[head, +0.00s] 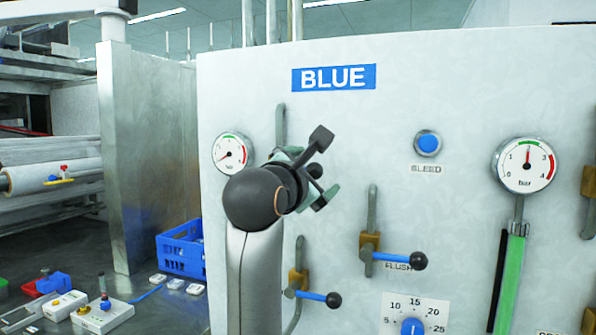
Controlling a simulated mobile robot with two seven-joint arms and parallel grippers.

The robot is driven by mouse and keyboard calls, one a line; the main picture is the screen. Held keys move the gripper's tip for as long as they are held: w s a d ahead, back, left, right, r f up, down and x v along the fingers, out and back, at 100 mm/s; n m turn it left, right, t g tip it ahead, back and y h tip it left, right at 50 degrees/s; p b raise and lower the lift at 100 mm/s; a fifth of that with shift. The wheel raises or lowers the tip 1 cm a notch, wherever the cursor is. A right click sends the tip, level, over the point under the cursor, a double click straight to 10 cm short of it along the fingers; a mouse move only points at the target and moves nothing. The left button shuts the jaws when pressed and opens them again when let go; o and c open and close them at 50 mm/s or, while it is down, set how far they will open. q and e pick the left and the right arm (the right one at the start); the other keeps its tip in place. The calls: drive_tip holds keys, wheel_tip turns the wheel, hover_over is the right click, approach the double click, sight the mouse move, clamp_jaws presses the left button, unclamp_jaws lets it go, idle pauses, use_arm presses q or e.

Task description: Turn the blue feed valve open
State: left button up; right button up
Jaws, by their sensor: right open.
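The wall panel under the BLUE sign (333,77) carries the blue-lever valves. My right gripper (312,176) is in front of the panel's upper left part, its greenish fingers apart. A round black knob (316,171) shows between the fingers; whether they touch it I cannot tell. A grey pipe (281,125) runs down behind my gripper, and any valve body or lever there is hidden. The FLUSH valve lever (400,258) points right with a black knob. A lower blue lever (312,295) also points right; its label is not readable. My left gripper is not in view.
A gauge (233,153) is close left of my gripper, and another gauge (525,165) is at right. A blue BLEED button (428,143) and a blue dial (412,327) sit on the panel. A blue crate (181,250) stands at left.

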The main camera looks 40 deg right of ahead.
drive_tip(key=shift+r, duration=0.1)
idle(0.5)
drive_tip(key=shift+w+a+r+p, duration=0.15)
drive_tip(key=shift+w+r+p, duration=0.2)
drive_tip(key=shift+r+p, duration=0.05)
